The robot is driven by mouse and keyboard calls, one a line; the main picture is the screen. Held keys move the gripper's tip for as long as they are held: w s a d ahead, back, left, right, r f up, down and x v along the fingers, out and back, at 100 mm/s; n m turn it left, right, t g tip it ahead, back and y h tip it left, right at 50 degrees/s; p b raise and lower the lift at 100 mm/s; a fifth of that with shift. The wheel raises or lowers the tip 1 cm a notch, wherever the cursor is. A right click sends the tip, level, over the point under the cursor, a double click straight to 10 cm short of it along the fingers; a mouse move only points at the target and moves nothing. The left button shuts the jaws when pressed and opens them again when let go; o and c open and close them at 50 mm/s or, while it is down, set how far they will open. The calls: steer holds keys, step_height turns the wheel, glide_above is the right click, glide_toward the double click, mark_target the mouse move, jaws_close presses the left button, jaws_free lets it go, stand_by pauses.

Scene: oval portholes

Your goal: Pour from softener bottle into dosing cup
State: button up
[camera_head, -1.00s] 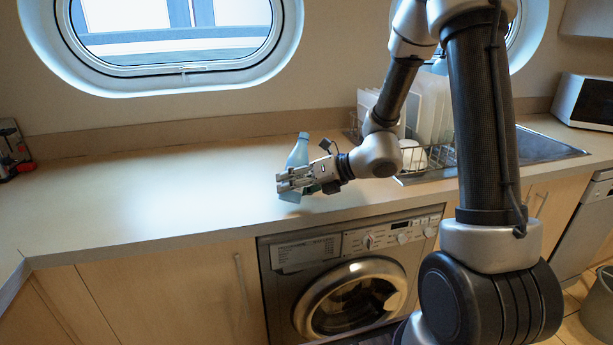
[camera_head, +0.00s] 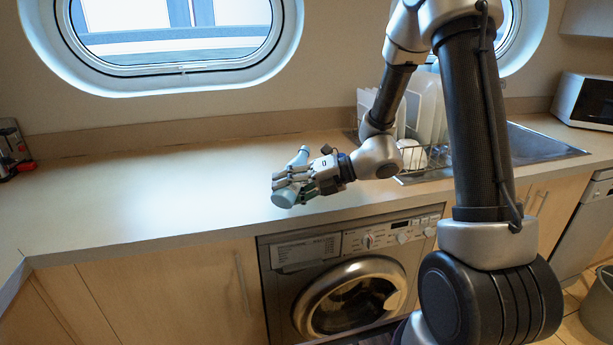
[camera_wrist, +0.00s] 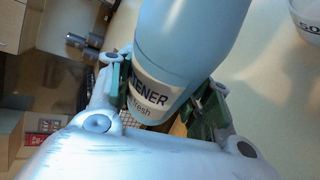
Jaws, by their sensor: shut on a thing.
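The softener bottle (camera_head: 285,197) is pale blue and strongly tilted above the counter, its base toward the near edge and its narrower top (camera_head: 303,151) toward the wall. A white cup (camera_wrist: 306,14) with dark print, likely the dosing cup, shows partly at the top right corner of the wrist view. I cannot make it out on the counter in the head view.
The wooden counter (camera_head: 150,195) is clear to the left. A dish rack (camera_head: 437,158) with plates and a white round vessel (camera_head: 411,154) stands right of my gripper, near the sink (camera_head: 540,144). A washing machine (camera_head: 350,270) is below. A dark red-and-black item (camera_head: 14,152) stands far left.

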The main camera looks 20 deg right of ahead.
steer(key=shift+s+a+f+m+g+y+p, duration=0.15)
steer(key=shift+m+g+y+p, duration=0.25)
steer(key=shift+m+y+p, duration=0.4)
stand_by(3.4)
